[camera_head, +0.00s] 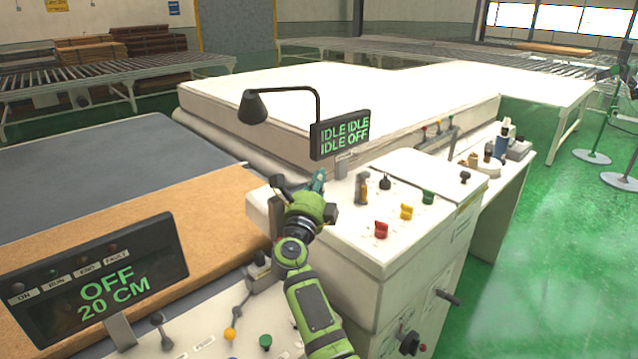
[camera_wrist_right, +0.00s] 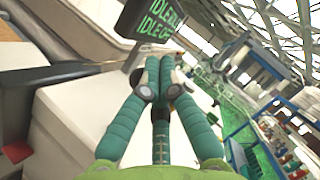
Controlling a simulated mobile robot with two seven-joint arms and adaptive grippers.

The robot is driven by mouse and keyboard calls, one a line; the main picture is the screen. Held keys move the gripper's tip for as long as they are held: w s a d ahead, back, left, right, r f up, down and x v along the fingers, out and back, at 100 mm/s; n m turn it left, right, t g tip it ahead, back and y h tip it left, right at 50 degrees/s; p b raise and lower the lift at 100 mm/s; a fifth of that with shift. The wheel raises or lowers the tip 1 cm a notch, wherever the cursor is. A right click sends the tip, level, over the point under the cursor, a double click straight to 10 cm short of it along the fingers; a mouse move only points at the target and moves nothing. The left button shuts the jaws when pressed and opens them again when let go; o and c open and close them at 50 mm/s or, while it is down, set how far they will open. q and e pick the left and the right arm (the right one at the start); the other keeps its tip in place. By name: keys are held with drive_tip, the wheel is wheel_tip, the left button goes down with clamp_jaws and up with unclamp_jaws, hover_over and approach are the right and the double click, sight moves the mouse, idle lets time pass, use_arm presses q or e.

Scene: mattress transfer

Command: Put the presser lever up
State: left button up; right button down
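My right gripper (camera_head: 318,183) is green with teal fingers. It is over the left end of the white control console (camera_head: 345,235), below the status display (camera_head: 340,134). In the right wrist view its fingers (camera_wrist_right: 160,88) converge with their tips together, and I see nothing held between them. No label in view marks the presser lever, so I cannot tell which lever it is. A small black-knobbed lever (camera_head: 385,182) stands on the console to the right of the gripper. A black handle (camera_head: 448,297) sticks out of the console's front. My left gripper is not in view.
Red (camera_head: 381,230), yellow (camera_head: 406,212) and green (camera_head: 428,197) knobs are on the console. A lamp (camera_head: 253,106) hangs left of the display. A panel reading OFF 20 CM (camera_head: 110,285) stands lower left. A white mattress (camera_head: 330,100) lies behind. The green floor at right is mostly clear.

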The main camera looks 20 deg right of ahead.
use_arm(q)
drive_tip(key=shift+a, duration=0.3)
use_arm(e)
drive_tip(key=shift+a, duration=0.1)
idle(0.7)
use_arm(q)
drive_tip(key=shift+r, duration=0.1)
